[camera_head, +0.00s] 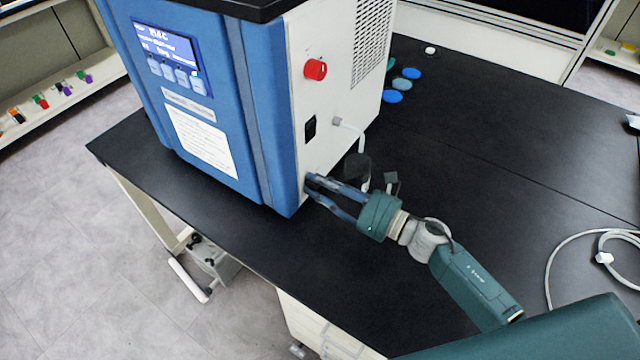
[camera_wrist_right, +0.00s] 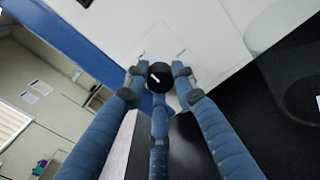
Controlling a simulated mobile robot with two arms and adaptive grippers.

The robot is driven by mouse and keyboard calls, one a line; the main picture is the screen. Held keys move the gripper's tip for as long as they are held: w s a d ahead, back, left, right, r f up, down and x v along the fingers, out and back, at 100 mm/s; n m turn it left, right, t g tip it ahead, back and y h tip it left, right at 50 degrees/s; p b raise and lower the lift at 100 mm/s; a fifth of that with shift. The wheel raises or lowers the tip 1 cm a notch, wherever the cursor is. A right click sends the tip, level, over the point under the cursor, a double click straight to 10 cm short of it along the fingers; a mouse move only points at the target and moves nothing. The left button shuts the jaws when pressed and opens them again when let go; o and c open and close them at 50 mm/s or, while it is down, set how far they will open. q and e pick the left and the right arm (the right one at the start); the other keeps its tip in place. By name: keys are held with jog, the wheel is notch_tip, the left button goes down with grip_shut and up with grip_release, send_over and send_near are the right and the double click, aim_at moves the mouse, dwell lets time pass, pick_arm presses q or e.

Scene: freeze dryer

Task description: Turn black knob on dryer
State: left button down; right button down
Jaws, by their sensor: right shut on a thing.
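The freeze dryer (camera_head: 215,95) is a blue and white box on a black table. The black knob (camera_wrist_right: 159,76) shows in the right wrist view on the dryer's white side panel, round with a white mark line. My right gripper (camera_wrist_right: 160,80) has its blue fingers around the knob, shut on it. In the head view the right gripper (camera_head: 312,188) reaches the lower front corner of the white side, and its fingers hide the knob there. My left gripper is not in view.
A red knob (camera_head: 316,69) and a black switch (camera_head: 310,127) are higher on the same side panel. A white hose (camera_head: 352,128) leaves the panel beside a dark round object (camera_head: 356,167). Blue discs (camera_head: 392,96) lie behind. The table's right part is mostly clear.

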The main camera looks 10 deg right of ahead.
jog(key=m, duration=0.4)
jog(key=shift+f, duration=0.1)
jog(key=m, duration=0.3)
jog(key=shift+m+p, duration=0.4)
jog(key=m+p, duration=0.1)
jog(key=m, duration=0.3)
jog(key=shift+s, duration=0.1)
jog(key=shift+m+p, duration=0.5)
jog(key=shift+m, duration=1.7)
jog(key=c, duration=1.4)
grip_release()
jog(key=v, duration=1.2)
